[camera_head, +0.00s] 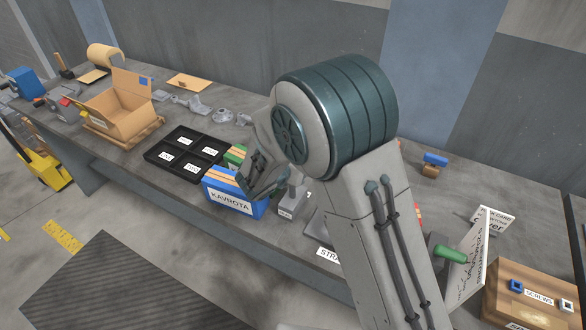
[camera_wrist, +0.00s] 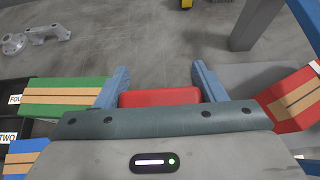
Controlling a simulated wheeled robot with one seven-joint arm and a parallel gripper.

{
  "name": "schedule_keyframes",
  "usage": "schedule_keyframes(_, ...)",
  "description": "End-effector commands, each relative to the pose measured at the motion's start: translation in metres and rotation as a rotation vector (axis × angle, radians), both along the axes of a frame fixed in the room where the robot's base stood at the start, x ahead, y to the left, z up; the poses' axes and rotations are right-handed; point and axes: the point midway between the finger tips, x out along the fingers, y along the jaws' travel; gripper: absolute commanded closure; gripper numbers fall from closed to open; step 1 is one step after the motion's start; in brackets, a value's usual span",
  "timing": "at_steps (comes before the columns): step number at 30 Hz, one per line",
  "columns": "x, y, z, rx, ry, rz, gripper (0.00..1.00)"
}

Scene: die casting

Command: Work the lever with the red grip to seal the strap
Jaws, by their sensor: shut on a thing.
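In the wrist view my gripper (camera_wrist: 160,82) has its two blue-grey fingers on either side of a red grip (camera_wrist: 160,98), shut on it. The lever below the grip is hidden by my gripper's body. In the head view my gripper (camera_head: 264,181) is partly covered by my own arm, above the bench near the blue KAVROTA box (camera_head: 232,199), and the red grip cannot be made out. A grey block (camera_head: 291,202) stands just right of that box. I cannot tell which strap is being sealed.
A green box (camera_wrist: 66,88) with tan bands lies left of my gripper, a red box (camera_wrist: 293,97) right. A black compartment tray (camera_head: 187,151) and an open cardboard box (camera_head: 119,107) stand farther left. A wooden SCREWS box (camera_head: 535,300) and a green handle (camera_head: 450,253) are at right.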

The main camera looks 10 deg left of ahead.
Motion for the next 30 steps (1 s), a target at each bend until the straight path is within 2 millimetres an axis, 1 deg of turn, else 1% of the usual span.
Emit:
schedule_keyframes(1,0.0,-0.002,-0.004,-0.002,0.006,-0.002,0.77)
schedule_keyframes(12,0.0,-0.003,-0.006,-0.003,0.01,-0.003,0.77)
schedule_keyframes(13,0.0,-0.003,-0.006,-0.004,0.01,-0.004,0.31)
schedule_keyframes(15,0.0,-0.003,-0.006,-0.003,0.01,-0.003,0.15)
schedule_keyframes(25,-0.002,0.0,-0.002,-0.001,0.005,0.0,0.15)
schedule_keyframes(28,-0.009,0.003,0.003,0.0,0.004,0.001,0.15)
schedule_keyframes(30,-0.018,0.006,0.009,0.001,0.003,0.001,0.15)
